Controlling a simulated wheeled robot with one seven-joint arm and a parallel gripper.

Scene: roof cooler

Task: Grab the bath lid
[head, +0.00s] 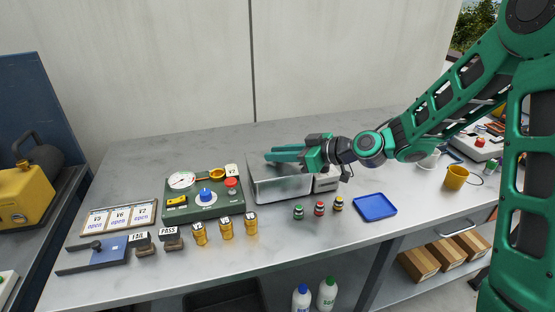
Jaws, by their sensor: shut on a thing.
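The bath (281,188) is a rectangular steel box near the middle of the bench, with a smaller grey unit against its right side. My gripper (284,154) reaches in from the right, with its green fingers lying level over the top of the bath and pointing left. It is shut on the bath lid at the top of the bath. The fingers hide most of the lid and its grip, and I cannot tell whether the lid is still resting on the rim.
A green panel (203,203) with a gauge and knobs stands left of the bath. Several brass canisters (226,228) stand in front of the panel. Small capped vials (319,208) and a blue tray (375,207) lie front right. A yellow mug (455,177) stands farther right. The bench behind the bath is clear.

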